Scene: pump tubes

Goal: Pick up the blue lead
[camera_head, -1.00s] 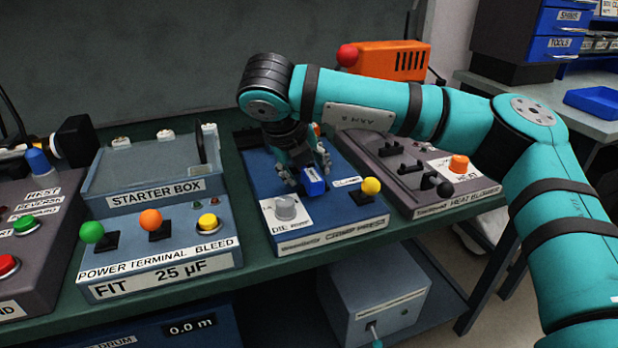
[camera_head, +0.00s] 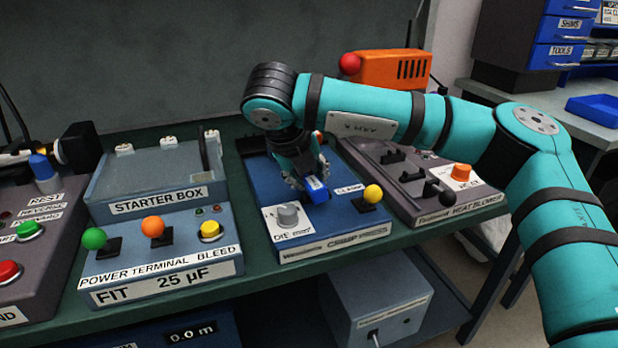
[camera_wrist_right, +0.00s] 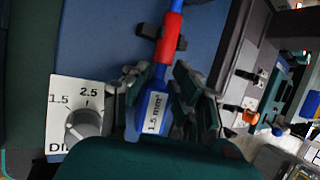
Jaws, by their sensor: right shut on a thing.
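The blue lead (camera_wrist_right: 157,108) has a white "1.5 mm²" label and a red sleeve (camera_wrist_right: 169,38) at its far end in the right wrist view. In the head view its blue end (camera_head: 317,189) shows over the crimp press (camera_head: 335,236). My right gripper (camera_wrist_right: 160,72) is shut on the lead, with a finger on each side of it; it also shows in the head view (camera_head: 306,180), pointing down over the press. The fingers hide part of the lead in the head view. My left gripper is in neither view.
The press carries a grey die knob (camera_head: 287,214) and a yellow-knobbed clamp lever (camera_head: 372,194). The starter box (camera_head: 158,186) stands to its left and the heat blower box (camera_head: 440,203) to its right. An orange box (camera_head: 393,69) stands behind.

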